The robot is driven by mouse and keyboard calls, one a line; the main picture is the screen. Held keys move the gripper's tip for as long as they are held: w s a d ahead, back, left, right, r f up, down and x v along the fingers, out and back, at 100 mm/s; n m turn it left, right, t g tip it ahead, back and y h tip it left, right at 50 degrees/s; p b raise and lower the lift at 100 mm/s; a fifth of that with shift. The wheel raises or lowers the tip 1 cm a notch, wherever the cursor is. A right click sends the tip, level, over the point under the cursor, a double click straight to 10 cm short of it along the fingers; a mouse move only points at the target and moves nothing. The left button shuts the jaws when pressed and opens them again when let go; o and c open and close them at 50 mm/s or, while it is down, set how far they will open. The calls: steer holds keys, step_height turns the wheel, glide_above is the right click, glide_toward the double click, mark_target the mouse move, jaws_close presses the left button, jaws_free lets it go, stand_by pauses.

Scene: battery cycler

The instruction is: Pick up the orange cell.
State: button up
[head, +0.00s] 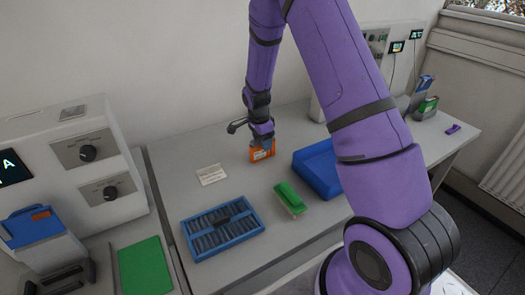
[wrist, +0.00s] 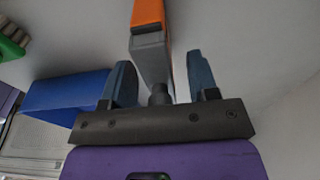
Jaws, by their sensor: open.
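The orange cell (head: 262,154) stands on the bench toward the back wall, with a pale label on its face. My gripper (head: 262,139) is right above it in the head view and hides its top. In the wrist view the orange and grey cell (wrist: 148,32) lies ahead of my gripper (wrist: 160,76). Its near grey end reaches in between the two blue fingers. The fingers are open, with gaps on both sides of the cell, and do not appear to press on it.
A blue bin (head: 317,169) stands to the right, also in the wrist view (wrist: 62,96). A green cell (head: 290,199) and a blue slotted tray (head: 221,229) are nearer the front. A paper label (head: 211,174) lies left of the orange cell. A cycler cabinet (head: 85,165) stands left.

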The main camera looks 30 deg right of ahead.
jaws_close()
steer(key=shift+r, duration=1.7)
steer(key=s+a, duration=0.3)
steer(key=s, duration=0.4)
steer(key=s+a+r, duration=0.1)
steer(key=s+a, duration=0.3)
steer(key=s, duration=0.3)
steer(key=shift+s+r, duration=0.2)
steer(key=shift+r, duration=0.1)
steer(key=shift+w, duration=0.1)
